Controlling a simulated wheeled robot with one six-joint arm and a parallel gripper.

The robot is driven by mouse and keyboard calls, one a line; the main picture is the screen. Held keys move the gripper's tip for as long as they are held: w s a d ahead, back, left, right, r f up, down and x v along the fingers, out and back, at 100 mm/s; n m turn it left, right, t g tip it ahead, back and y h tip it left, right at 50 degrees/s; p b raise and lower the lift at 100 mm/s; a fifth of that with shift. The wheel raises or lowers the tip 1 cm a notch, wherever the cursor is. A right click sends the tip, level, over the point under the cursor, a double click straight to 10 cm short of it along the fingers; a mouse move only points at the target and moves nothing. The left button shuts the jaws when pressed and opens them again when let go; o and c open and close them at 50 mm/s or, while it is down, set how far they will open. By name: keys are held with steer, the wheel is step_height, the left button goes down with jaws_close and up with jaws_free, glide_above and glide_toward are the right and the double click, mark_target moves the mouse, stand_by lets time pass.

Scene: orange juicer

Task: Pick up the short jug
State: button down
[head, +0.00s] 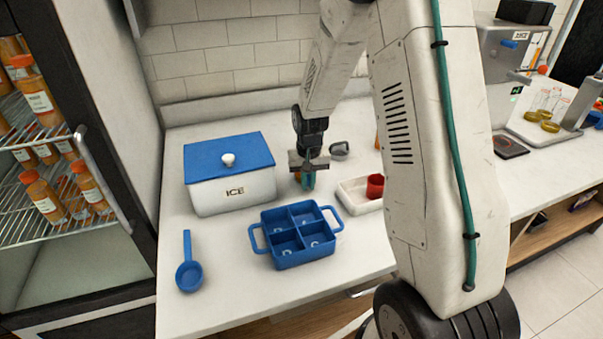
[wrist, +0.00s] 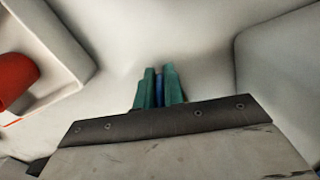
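My gripper (head: 308,180) points down over the counter, between the ice box and the white tray. In the wrist view its teal fingers (wrist: 160,88) stand close together, with a narrow blue strip between them. I see no jug held in them. A small grey metal vessel (head: 339,150) stands on the counter behind and right of my gripper, apart from it. It may be the short jug, but it is too small to tell. A sliver of orange shows beside the fingers in the head view; what it belongs to is unclear.
The ice box (head: 233,190) with a blue lid stands left. A blue four-part caddy (head: 296,258) and blue scoop (head: 189,275) lie in front. A red cup (head: 375,187) sits on the white tray (head: 352,204). My arm hides the counter's middle right.

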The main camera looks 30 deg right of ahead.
steer(key=shift+r, duration=0.2)
stand_by(0.3)
steer(key=shift+r, duration=4.8)
